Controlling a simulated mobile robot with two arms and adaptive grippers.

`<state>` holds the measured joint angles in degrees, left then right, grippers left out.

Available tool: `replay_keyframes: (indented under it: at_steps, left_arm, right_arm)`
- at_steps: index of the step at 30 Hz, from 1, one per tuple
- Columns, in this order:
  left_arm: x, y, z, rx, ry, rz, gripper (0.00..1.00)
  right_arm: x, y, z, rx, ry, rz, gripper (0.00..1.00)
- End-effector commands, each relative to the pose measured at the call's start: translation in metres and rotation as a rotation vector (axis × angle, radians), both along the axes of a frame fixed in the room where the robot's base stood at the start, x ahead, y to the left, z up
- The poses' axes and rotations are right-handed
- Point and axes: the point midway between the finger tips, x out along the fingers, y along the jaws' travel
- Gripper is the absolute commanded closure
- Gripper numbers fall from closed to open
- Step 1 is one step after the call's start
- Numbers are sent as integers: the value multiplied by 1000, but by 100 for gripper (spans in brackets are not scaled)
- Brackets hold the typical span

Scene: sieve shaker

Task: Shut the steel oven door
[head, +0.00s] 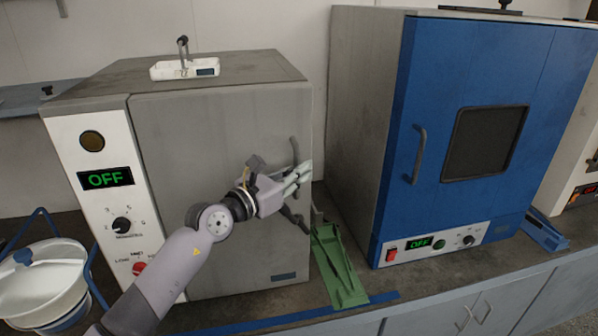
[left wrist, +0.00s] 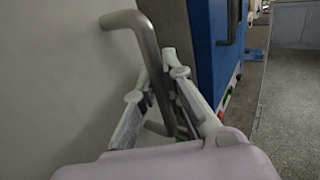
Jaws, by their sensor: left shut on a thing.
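The steel oven (head: 190,75) stands at the left, a grey box with a white control panel showing a green OFF. Its grey door (head: 205,130) looks flush or nearly flush with the body; I cannot tell if a small gap remains. The bar handle (head: 295,150) is on the door's right side. My left gripper (head: 299,176) is at this handle, its fingers closed around the bar. In the left wrist view the bent metal handle (left wrist: 148,42) runs down between the fingers of the left gripper (left wrist: 158,105). My right gripper is out of view.
A blue oven (head: 470,120) with a window and its own handle stands to the right. A green metal piece (head: 338,265) lies on the bench between the ovens. A white pot (head: 45,280) sits at the front left. A small white device (head: 185,69) is on the steel oven.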

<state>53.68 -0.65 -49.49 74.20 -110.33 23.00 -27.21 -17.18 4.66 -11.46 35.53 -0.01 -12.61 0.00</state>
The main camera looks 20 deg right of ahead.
Motion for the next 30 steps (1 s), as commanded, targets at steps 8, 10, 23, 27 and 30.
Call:
replay_keyframes:
  at_steps: [8, 10, 23, 27, 30]
  left_arm:
    - [3, 3, 0, 3, -1, 6, 73]
    - [2, 2, 0, 1, 0, 5, 69]
    - [0, 5, 0, 0, -1, 4, 69]
    - [-7, 19, 0, 0, -1, 4, 69]
    - [-15, 36, 0, 1, -2, 5, 69]
  right_arm:
    - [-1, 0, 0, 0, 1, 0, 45]
    - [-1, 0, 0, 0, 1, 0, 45]
    - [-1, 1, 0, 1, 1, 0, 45]
    - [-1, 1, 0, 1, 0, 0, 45]
    - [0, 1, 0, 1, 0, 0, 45]
